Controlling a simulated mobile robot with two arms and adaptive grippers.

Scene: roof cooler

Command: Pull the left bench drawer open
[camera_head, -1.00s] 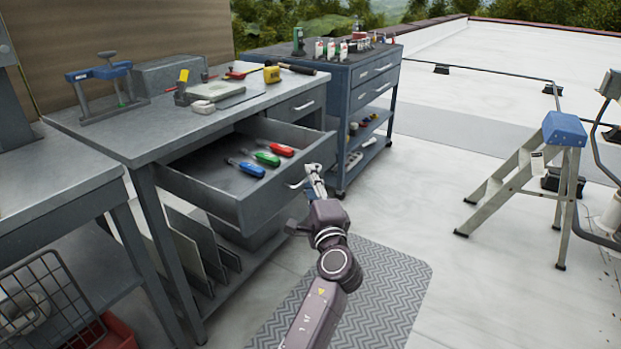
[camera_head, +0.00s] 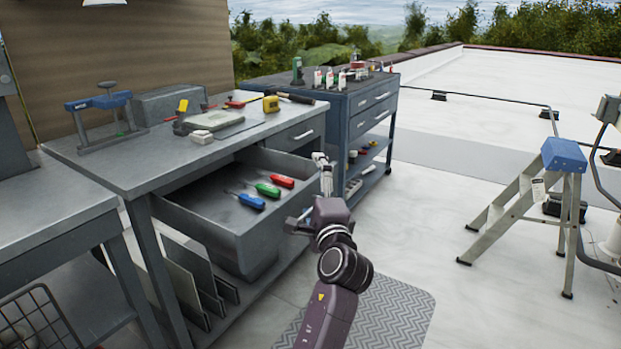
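The left bench drawer (camera_head: 205,224) stands well open, pulled out from under the workbench (camera_head: 125,165). A blue (camera_head: 251,201), a green (camera_head: 268,189) and a red (camera_head: 282,181) screwdriver lie in it. My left gripper (camera_head: 322,163) is just beyond the drawer's front right corner in the picture, apparently clear of the drawer. Its pale fingers point up and away from me; their gap is too small to judge. My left wrist and forearm hide part of the drawer front, and I cannot make out the handle. My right gripper is not in view.
A second bench drawer (camera_head: 301,136) is shut. A blue-grey tool cart (camera_head: 352,122) stands behind the bench. A stepladder (camera_head: 530,205) stands at right on open pale roof floor. A grey mat (camera_head: 395,310) lies below my arm.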

